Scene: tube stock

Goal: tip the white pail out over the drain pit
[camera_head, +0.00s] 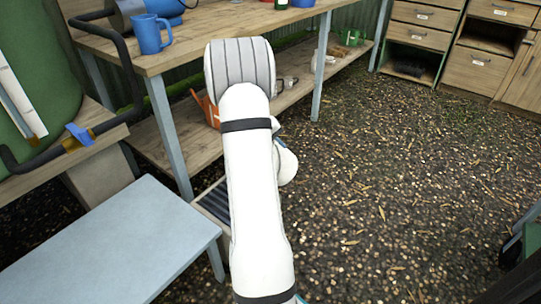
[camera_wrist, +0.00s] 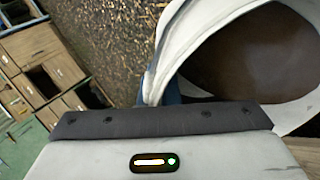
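The white pail (camera_wrist: 163,50) fills the upper right of the wrist view, very close to my gripper (camera_wrist: 165,122). Its pale rim curves around a dark brown interior (camera_wrist: 245,50). A pale band runs down its left side to the gripper's dark edge, with a bit of blue beside it. The fingertips are hidden, so I cannot tell whether they grip the pail. In the head view my arm hides the gripper and most of what is beyond it. A dark slatted grate in a pale frame (camera_head: 214,198), possibly the drain pit, shows partly behind my arm.
A wooden workbench (camera_head: 178,45) with a lower shelf stands behind my arm, carrying a blue mug (camera_head: 151,34). A grey-blue table (camera_head: 105,245) is at the lower left. Wooden drawers (camera_head: 421,38) stand at the back right. The gravel floor (camera_head: 400,170) on the right is open.

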